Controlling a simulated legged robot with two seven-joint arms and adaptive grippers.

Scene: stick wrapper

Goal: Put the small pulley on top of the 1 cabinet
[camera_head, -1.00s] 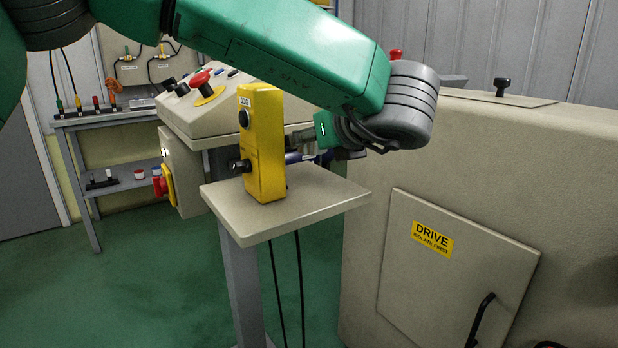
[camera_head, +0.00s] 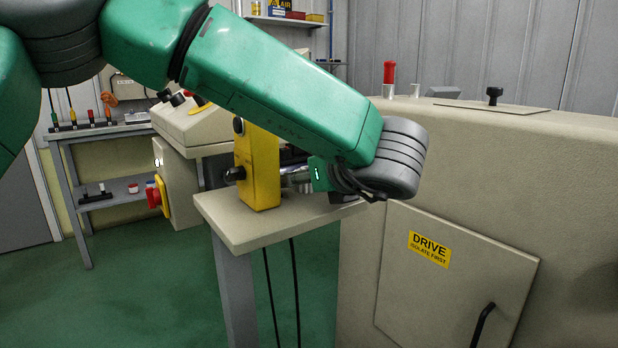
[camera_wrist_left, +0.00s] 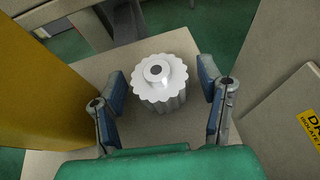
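The small pulley, white and toothed with a raised hub (camera_wrist_left: 160,90), stands upright on the beige stand top (camera_wrist_left: 80,70) in the left wrist view. My left gripper (camera_wrist_left: 165,84) is open, with one blue-padded finger on each side of the pulley and visible gaps to both. In the head view my left gripper (camera_head: 300,178) is low over the stand, right of the yellow box, and my forearm partly covers it; I cannot make out the pulley there. A large beige cabinet (camera_head: 580,150) with a "DRIVE" label stands at the right; I see no number 1 on it. My right gripper is not in view.
The yellow button box (camera_head: 262,170) stands on the stand close to my gripper; it also shows in the left wrist view (camera_wrist_left: 35,80). A red-topped post (camera_head: 390,72) and a black knob (camera_head: 494,95) rise at the cabinet's top. A control console (camera_head: 195,125) stands behind.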

